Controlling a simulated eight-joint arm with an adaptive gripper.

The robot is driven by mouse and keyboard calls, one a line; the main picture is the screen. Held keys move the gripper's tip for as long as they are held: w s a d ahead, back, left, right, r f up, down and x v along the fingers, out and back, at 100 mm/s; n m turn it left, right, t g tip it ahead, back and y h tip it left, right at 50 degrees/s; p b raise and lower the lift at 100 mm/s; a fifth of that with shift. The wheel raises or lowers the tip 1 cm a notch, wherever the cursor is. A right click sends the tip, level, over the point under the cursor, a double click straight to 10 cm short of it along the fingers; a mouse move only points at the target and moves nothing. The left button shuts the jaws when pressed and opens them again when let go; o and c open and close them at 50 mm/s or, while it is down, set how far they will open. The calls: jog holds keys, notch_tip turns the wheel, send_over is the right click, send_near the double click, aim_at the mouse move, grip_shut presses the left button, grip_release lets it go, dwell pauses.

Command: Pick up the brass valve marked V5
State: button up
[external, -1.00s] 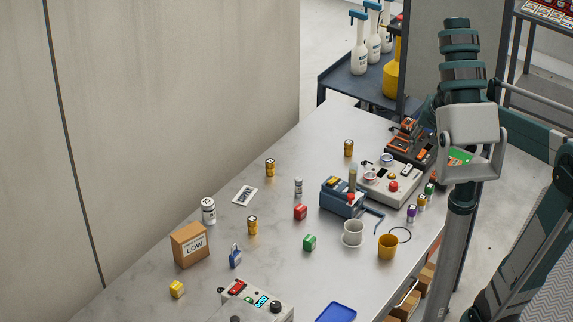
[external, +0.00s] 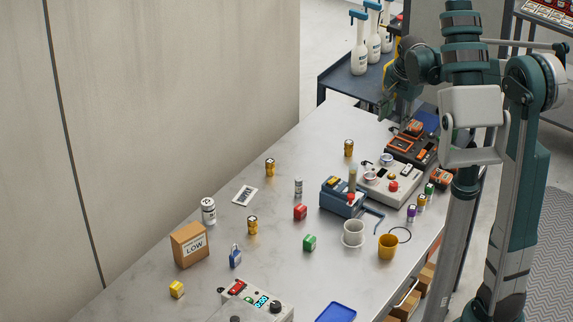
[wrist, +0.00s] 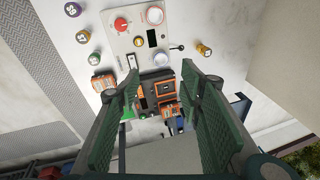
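Three brass-coloured valves with dark bands stand upright on the bench in the external view: one at the back (external: 348,149), one at middle left (external: 270,168) and one nearer the front (external: 252,225). I cannot read their marks, so I cannot tell which is V5. In the wrist view one brass valve (wrist: 204,50) stands beyond the right finger; its top mark is too small to read. My gripper (wrist: 160,82) is open and empty, its green fingers wide apart. In the external view my gripper (external: 387,103) is above the bench's far end, clear of the valves.
Orange-and-black devices (external: 412,140) and a grey control box (external: 388,181) stand at the far end. Small purple (external: 411,213), yellow (external: 422,201) and green (external: 430,188) pieces line the right edge. A blue device (external: 342,197), mug (external: 353,232) and yellow cup (external: 387,246) are nearby.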

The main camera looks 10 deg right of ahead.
jog(key=w+a+f+m+g+p, duration=0.1)
jog(key=w+a+f+m, duration=0.15)
jog(key=w, duration=0.35)
jog(key=w+a+f+m+g+p, duration=0.1)
jog(key=w+a+f+p, duration=0.1)
jog(key=w+f, duration=0.3)
jog(key=m+p, duration=0.2)
jog(key=m, duration=0.2)
send_over(349, 142)
jog(key=shift+g, duration=0.4)
jog(key=f, duration=0.8)
jog(key=shift+s+d+f, duration=0.1)
jog(key=shift+s+f, duration=0.05)
jog(key=shift+s, duration=0.05)
jog(key=shift+w+a+f, duration=0.2)
jog(key=shift+w+f, duration=0.05)
jog(key=shift+f, duration=0.3)
jog(key=shift+f, duration=1.3)
jog(key=shift+d+f, duration=0.1)
jog(key=shift+f, duration=2.5)
jog(key=c, duration=1.1)
